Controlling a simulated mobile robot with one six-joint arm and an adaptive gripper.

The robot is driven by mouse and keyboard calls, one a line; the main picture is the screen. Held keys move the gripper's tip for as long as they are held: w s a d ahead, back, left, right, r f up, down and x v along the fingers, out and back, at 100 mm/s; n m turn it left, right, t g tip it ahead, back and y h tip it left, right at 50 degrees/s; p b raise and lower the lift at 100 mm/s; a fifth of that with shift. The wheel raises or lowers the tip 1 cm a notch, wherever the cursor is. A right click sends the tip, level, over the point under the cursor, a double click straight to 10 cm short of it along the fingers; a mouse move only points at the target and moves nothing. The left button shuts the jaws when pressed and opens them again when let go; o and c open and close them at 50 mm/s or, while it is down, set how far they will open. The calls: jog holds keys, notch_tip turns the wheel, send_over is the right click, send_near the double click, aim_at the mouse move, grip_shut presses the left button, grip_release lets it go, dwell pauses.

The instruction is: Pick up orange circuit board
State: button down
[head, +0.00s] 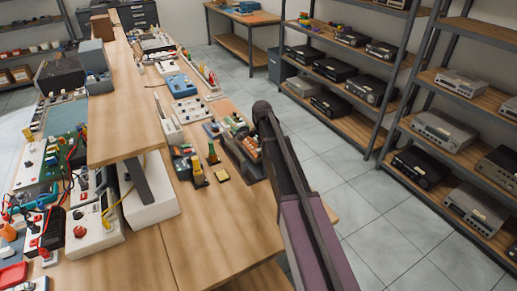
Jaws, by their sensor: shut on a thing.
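My arm (292,205) rises from the bottom of the head view to a dark rounded joint beside the workbench's right edge. A dark holder (240,158) stands on the bench just left of the arm. Small boards with green, red and orange parts (238,128) sit at it, partly covered by the arm. I cannot single out the orange circuit board for certain among them.
Small yellow and black parts (197,172) stand on the wooden workbench (225,225), whose near part is clear. A raised shelf (125,130) and crowded instruments (92,228) fill the left. Metal shelves (372,135) with hifi units stand right, across open tiled floor (345,185).

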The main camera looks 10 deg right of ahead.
jog(key=shift+r, duration=0.2)
jog(key=shift+s+r+p, duration=0.1)
jog(key=shift+r+p, duration=1.6)
jog(key=shift+p, duration=0.2)
jog(key=s+a, duration=0.1)
jog(key=s, duration=0.6)
jog(key=s+a+r+p, duration=0.1)
jog(key=s+a, duration=0.1)
jog(key=s, duration=0.6)
jog(key=shift+s+a, duration=0.2)
jog(key=shift+a, duration=0.1)
jog(key=shift+r, duration=0.25)
